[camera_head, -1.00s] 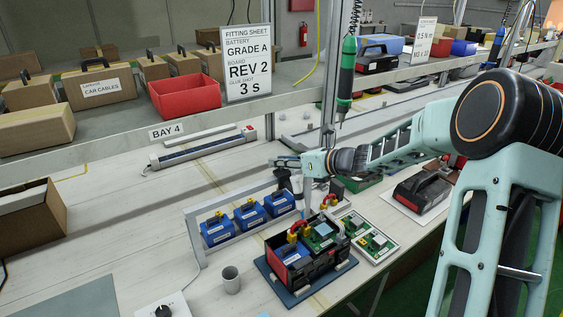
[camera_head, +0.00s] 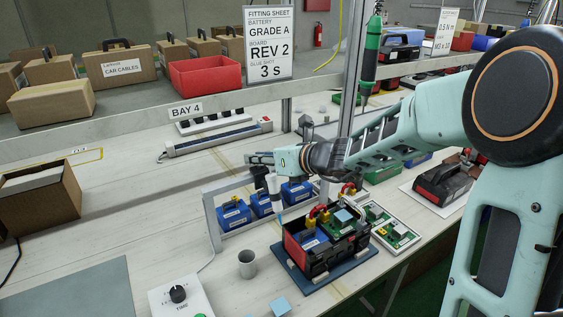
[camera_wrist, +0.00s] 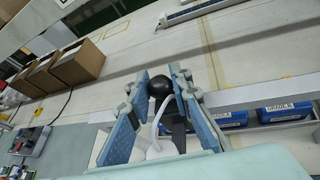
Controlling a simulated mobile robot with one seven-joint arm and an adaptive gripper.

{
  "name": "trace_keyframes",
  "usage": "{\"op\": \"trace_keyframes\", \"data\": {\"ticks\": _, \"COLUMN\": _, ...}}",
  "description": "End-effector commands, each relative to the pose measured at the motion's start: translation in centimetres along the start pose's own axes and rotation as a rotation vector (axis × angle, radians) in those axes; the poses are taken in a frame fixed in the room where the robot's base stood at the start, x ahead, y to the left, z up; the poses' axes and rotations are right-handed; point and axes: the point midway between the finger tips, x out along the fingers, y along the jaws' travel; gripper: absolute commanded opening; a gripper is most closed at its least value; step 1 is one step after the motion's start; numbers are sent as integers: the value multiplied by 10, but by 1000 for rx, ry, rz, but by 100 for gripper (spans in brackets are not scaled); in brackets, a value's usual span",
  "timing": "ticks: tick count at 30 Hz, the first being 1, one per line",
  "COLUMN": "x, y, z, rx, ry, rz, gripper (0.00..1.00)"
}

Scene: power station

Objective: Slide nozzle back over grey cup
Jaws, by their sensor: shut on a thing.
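My gripper (camera_head: 256,158) is above the left part of the grey gantry frame (camera_head: 212,222). In the wrist view its blue-padded fingers (camera_wrist: 162,78) are closed around a round black knob (camera_wrist: 158,87). The knob belongs to the nozzle carriage on the rail. The nozzle (camera_head: 273,184) shows below my gripper as a pale body beside a black part. The grey cup (camera_head: 247,266) stands upright on the bench, in front of the frame.
Blue batteries (camera_head: 236,215) stand behind the frame. An open black and red battery case (camera_head: 322,262) sits on a blue mat, right of the cup. A control box with a TIME dial (camera_head: 179,294) is at front left. The bench left of the frame is mostly clear.

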Motion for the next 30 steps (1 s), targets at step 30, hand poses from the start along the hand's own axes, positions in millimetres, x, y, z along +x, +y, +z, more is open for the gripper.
{"op": "trace_keyframes", "data": {"ticks": 30, "x": 28, "y": 107, "z": -11, "rx": -1, "ry": 1, "rz": 7, "gripper": 21}}
